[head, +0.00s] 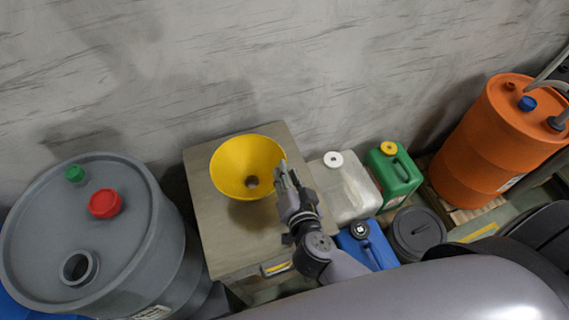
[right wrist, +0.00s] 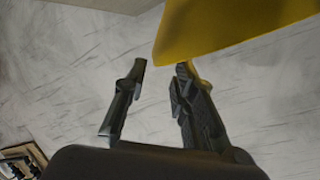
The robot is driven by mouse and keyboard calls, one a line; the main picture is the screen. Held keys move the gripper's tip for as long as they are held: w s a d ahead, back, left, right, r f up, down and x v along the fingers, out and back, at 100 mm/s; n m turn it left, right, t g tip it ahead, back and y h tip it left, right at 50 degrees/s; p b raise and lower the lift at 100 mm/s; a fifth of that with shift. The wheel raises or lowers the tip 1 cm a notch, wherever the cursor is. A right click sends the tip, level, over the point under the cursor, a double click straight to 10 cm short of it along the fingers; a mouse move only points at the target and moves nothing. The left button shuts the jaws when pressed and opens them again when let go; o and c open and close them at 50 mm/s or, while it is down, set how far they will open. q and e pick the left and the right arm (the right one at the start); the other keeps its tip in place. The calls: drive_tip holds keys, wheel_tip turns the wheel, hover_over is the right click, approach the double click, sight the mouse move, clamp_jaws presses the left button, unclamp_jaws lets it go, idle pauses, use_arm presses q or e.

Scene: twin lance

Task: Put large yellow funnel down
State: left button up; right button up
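The large yellow funnel (head: 240,160) is over the wooden table (head: 225,235), wide mouth up, with its dark outlet hole visible inside. Its underside is hidden, so I cannot tell what it rests on. My right gripper (head: 283,172) is at the funnel's right rim. In the right wrist view, the two fingers of my right gripper (right wrist: 162,72) stand apart, and the edge of the funnel (right wrist: 230,25) shows beyond the tips, overlapping the right fingertip. The fingers do not look closed on it. My left gripper is not in view.
A grey drum (head: 50,235) with red and green caps stands left of the table. Right of it are a white canister (head: 345,190), a green canister (head: 393,175), a blue canister (head: 367,245), a dark lidded bucket (head: 417,232) and an orange drum (head: 480,150). The wall is behind.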

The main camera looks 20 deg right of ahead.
drive_tip(key=v, duration=0.7)
drive_tip(key=shift+s, duration=0.2)
